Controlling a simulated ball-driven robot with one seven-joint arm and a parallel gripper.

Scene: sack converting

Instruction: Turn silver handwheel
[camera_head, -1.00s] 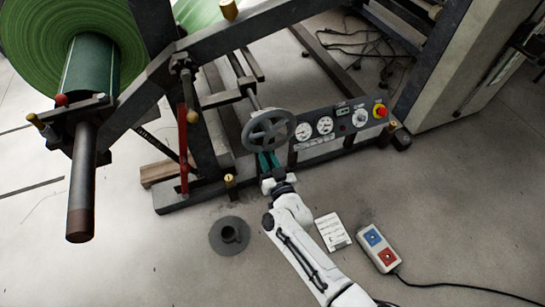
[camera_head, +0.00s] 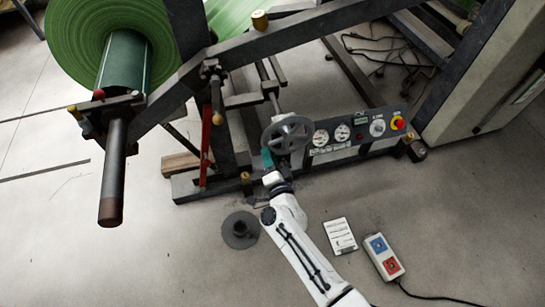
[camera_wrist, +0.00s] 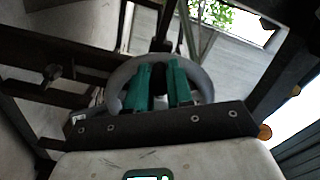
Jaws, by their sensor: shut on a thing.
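The silver handwheel (camera_head: 287,134) is a grey spoked wheel at the left end of the gauge panel, on a shaft in front of the machine frame. In the wrist view its rim (camera_wrist: 203,76) arches behind the green fingers. My gripper (camera_head: 268,158) is at the lower left of the wheel, with its green fingers at the rim. In the wrist view the two fingers of my gripper (camera_wrist: 161,85) stand on the near part of the wheel and are shut on it. The exact contact is hidden by the fingers.
The panel (camera_head: 355,136) with gauges and a red-yellow emergency button (camera_head: 398,123) lies right of the wheel. A red lever (camera_head: 206,150) stands left. A dark round base (camera_head: 240,230), a white card (camera_head: 340,235) and a pendant box (camera_head: 383,257) with cable lie on the floor.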

